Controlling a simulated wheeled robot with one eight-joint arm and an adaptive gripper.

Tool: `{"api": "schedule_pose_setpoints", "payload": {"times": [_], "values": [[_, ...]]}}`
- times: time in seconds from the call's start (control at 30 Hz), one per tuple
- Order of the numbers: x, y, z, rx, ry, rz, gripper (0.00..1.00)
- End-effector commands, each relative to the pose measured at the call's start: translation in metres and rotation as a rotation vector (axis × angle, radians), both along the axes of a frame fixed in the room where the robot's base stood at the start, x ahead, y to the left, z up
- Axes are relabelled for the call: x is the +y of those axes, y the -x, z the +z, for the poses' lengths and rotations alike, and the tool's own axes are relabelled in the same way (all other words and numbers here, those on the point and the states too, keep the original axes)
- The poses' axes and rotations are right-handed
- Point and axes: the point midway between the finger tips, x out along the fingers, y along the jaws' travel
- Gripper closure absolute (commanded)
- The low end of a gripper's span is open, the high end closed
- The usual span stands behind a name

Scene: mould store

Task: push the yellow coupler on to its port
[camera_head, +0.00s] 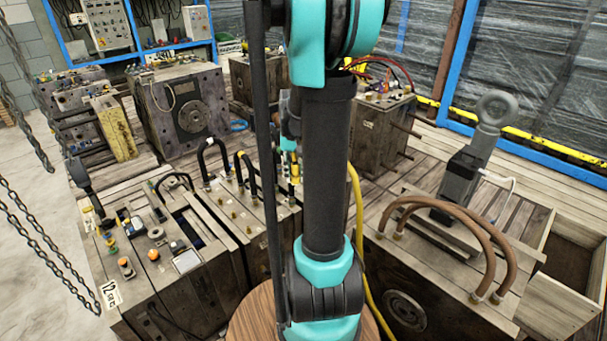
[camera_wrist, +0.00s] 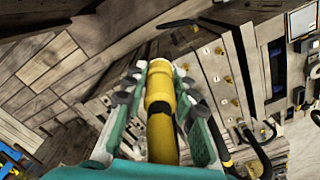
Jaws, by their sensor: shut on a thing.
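In the wrist view my gripper (camera_wrist: 160,92) is shut around the yellow coupler (camera_wrist: 159,84), which sits between the two teal fingers. A yellow hose (camera_wrist: 162,138) with a black band runs from the coupler towards the camera. In the head view the yellow coupler (camera_head: 295,170) shows as a small piece beside my arm, above a mould block (camera_head: 262,240). My gripper is mostly hidden there. Several brass ports stand on the block, one of them in the wrist view (camera_wrist: 219,50). I cannot tell which port belongs to the coupler, or whether the coupler touches one.
Black hose loops (camera_head: 214,150) rise from the block left of my arm. Brown hoses (camera_head: 440,205) arch over a mould at the right. A yellow hose (camera_head: 357,220) hangs right of my arm. Chains (camera_head: 45,240) hang at the left. Other moulds (camera_head: 182,110) crowd the back.

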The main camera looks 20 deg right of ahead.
Motion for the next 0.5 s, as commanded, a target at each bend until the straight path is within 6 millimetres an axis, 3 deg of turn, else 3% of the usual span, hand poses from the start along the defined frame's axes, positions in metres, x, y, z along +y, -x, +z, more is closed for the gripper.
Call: {"api": "schedule_pose_setpoints", "payload": {"times": [0.5], "values": [[0.048,-0.021,0.0,0.0,0.0,0.115,1.0]]}}
